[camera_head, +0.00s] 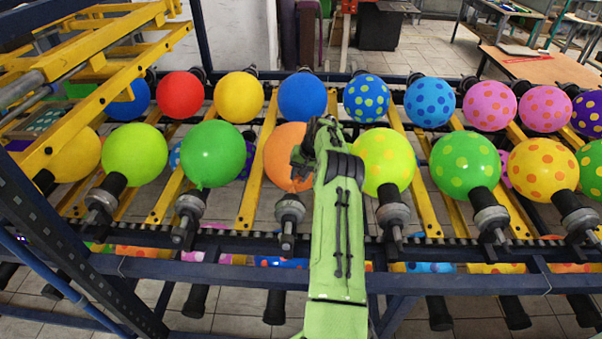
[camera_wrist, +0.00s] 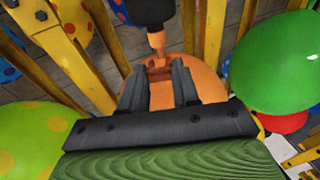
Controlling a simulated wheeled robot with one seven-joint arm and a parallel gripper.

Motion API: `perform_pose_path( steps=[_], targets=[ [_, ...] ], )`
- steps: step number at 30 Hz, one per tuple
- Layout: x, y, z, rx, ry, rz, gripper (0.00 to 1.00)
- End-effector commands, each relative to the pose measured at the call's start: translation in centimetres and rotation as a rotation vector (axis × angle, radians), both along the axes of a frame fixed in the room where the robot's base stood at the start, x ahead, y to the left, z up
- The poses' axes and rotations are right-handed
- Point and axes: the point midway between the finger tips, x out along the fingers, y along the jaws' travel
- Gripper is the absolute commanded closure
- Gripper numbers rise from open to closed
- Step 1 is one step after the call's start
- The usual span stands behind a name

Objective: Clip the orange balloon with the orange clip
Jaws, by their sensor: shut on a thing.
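The orange balloon (camera_head: 280,153) sits in the front row, between a green balloon and a yellow-green dotted one. It also shows behind my fingers in the wrist view (camera_wrist: 207,80). My gripper (camera_head: 303,158) is in front of its right side in the head view. In the wrist view my gripper (camera_wrist: 160,72) is shut on a small orange piece, which looks like the orange clip (camera_wrist: 160,73). The clip is in front of the balloon in that view; I cannot tell whether it touches it. In the head view the clip cannot be made out.
A green balloon (camera_head: 213,153) is to the left and a yellow-green dotted balloon (camera_head: 384,160) to the right, both close. Yellow bars (camera_head: 257,165) run between the balloons.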

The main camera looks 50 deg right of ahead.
Motion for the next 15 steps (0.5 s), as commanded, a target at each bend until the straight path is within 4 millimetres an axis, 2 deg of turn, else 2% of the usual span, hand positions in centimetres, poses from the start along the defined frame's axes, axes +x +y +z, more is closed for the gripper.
perform_pose_path(
  steps=[11,15],
  targets=[
    [0.8,0.1,-2.4,0.000,0.000,-0.001,0.89],
    [0.8,0.1,-2.3,0.000,0.000,-0.001,0.89]
  ],
)
